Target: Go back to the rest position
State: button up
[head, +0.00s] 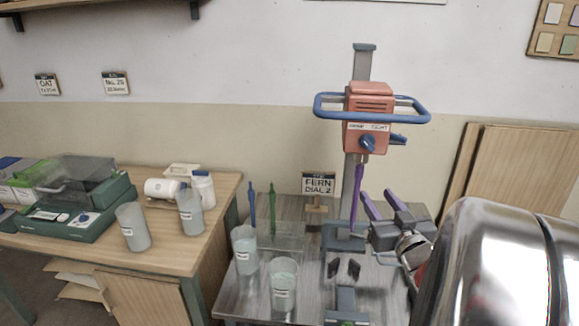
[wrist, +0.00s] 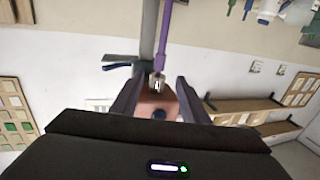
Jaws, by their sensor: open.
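My gripper (head: 377,198) is open, with nothing between its fingers. In the head view its two purple-grey fingers point up and left, just right of the mixer's purple shaft (head: 357,190). The stand mixer has a red-orange head (head: 368,105) with a blue guard bar, on a grey column. In the wrist view, which looks upside down, the gripper (wrist: 157,84) has a finger on each side of the picture's middle. The mixer head (wrist: 158,106) and purple shaft (wrist: 163,40) show between and beyond them. I cannot tell the exact gap to the shaft.
Two labelled cups (head: 245,250) (head: 284,285) stand on the grey table, near blue and green upright tools (head: 272,208) and a "FERN DIAL 2" sign (head: 318,184).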

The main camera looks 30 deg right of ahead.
jog(key=a+f+g+y, duration=0.15)
jog(key=a+g, duration=0.55)
jog(key=a, duration=0.8)
jog(key=s+a+f+n+g+y, duration=0.2)
jog(key=s+a, duration=0.3)
jog(key=a, duration=0.4)
jog(key=s+a+f+n+g+y, duration=0.1)
jog(key=s+a+g+y, duration=0.1)
jog(key=s+a, duration=0.4)
jog(key=a, duration=0.2)
jog(key=shift+s+a+f+n, duration=0.3)
jog(key=shift+a+f+n, duration=0.05)
jog(key=shift+f+n, duration=0.05)
jog(key=shift+c, duration=0.3)
dwell(0.4)
